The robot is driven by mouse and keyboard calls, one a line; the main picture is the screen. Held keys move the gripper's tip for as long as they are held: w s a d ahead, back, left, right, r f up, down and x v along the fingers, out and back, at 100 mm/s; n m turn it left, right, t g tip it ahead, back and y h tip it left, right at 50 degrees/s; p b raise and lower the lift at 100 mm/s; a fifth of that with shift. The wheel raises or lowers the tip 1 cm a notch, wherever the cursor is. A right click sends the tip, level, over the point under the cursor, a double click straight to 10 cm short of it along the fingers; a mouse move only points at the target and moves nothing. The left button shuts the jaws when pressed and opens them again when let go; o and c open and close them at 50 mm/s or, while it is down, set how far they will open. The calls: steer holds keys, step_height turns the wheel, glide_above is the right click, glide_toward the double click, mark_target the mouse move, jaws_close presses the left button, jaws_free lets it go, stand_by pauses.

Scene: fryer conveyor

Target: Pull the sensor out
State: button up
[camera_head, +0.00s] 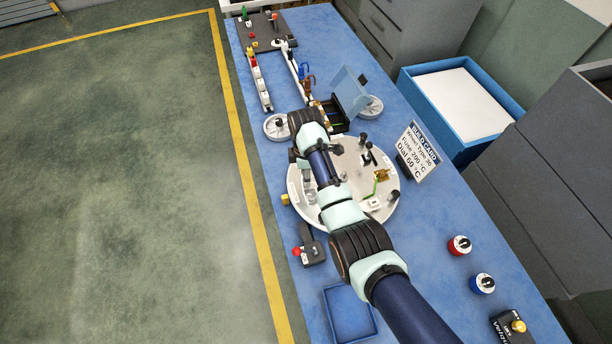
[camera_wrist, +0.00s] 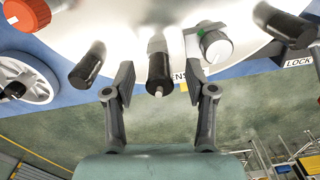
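The sensor (camera_wrist: 158,66) shows in the wrist view as a dark cylinder with a small pale tip, mounted at the edge of the round white plate. A partly covered label reading "ENS" (camera_wrist: 179,76) is beside it. My gripper (camera_wrist: 158,88) is open, with one finger on each side of the sensor. Gaps show between the sensor and both fingers. In the head view, the round white plate (camera_head: 298,190) lies on the blue table, and my arm covers part of it. The sensor cannot be made out there.
In the wrist view, a dark cylinder (camera_wrist: 88,65) stands left of the sensor and a silver knob (camera_wrist: 212,43) right of it, close to the fingers. A build card (camera_head: 418,150) stands behind the plate. An empty blue tray (camera_head: 349,314) lies at the table's near side.

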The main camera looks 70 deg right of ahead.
jaws_close()
steer(key=shift+r+p, duration=1.1)
steer(key=shift+p, duration=0.15)
stand_by(0.6)
steer(key=shift+r+p, duration=1.4)
step_height(320, 180, up, 3)
steer(key=p, duration=0.3)
steer(key=shift+r, duration=0.1)
